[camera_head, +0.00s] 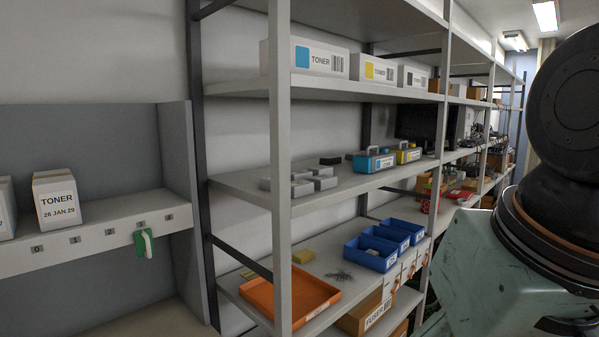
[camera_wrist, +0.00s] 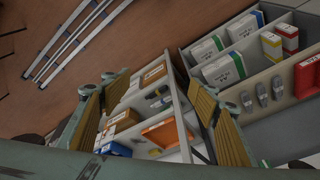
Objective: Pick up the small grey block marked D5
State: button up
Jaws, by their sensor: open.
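Several small grey blocks (camera_head: 302,188) sit close together on the middle shelf in the head view, left of the toner cartridges. Their markings are too small to read, so I cannot tell which is D5. A dark block (camera_head: 331,160) lies behind them. My gripper (camera_wrist: 153,82) is in the wrist view, its two ribbed tan fingers spread apart with nothing between them. It is away from the shelves, which show beyond and below the fingers. The gripper is not visible in the head view. I cannot make out the grey blocks in the wrist view.
Cyan (camera_head: 373,161) and yellow (camera_head: 408,153) cartridges stand right of the blocks. An orange tray (camera_head: 290,296) and blue bins (camera_head: 371,255) are on the shelf below. White toner boxes (camera_head: 318,58) stand above. A shelf upright (camera_head: 280,150) stands in front, partly beside the blocks.

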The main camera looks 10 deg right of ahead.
jog(key=w+a+r+m+t+y+p, duration=0.1)
jog(key=w+a+r+m+y+p, duration=0.35)
jog(key=w, duration=0.85)
jog(key=w+a+r+m+y+p, duration=0.15)
jog(key=w+r+m, duration=0.35)
jog(key=w+r, duration=0.5)
jog(key=w+a+r+m+t+y+p, duration=0.1)
jog(key=w+a+r+m+y+p, duration=0.2)
jog(key=w, duration=1.2)
jog(key=m+t+p, duration=0.2)
jog(key=m+t, duration=0.4)
jog(key=m, duration=0.8)
send_near(322, 168)
jog(key=s, duration=0.1)
jog(key=s+d, duration=0.1)
jog(key=shift+s+r, duration=0.3)
jog(key=shift+w+d+f+m+t, duration=0.2)
jog(key=shift+w+d+m+t, duration=0.1)
jog(key=shift+w+d+m, duration=0.15)
jog(key=shift+a, duration=0.1)
jog(key=shift+p+x, duration=0.45)
jog(key=shift+x, duration=3.85)
jog(key=shift+w, duration=0.1)
jog(key=shift+p+x, duration=0.4)
jog(key=shift+x, duration=2.1)
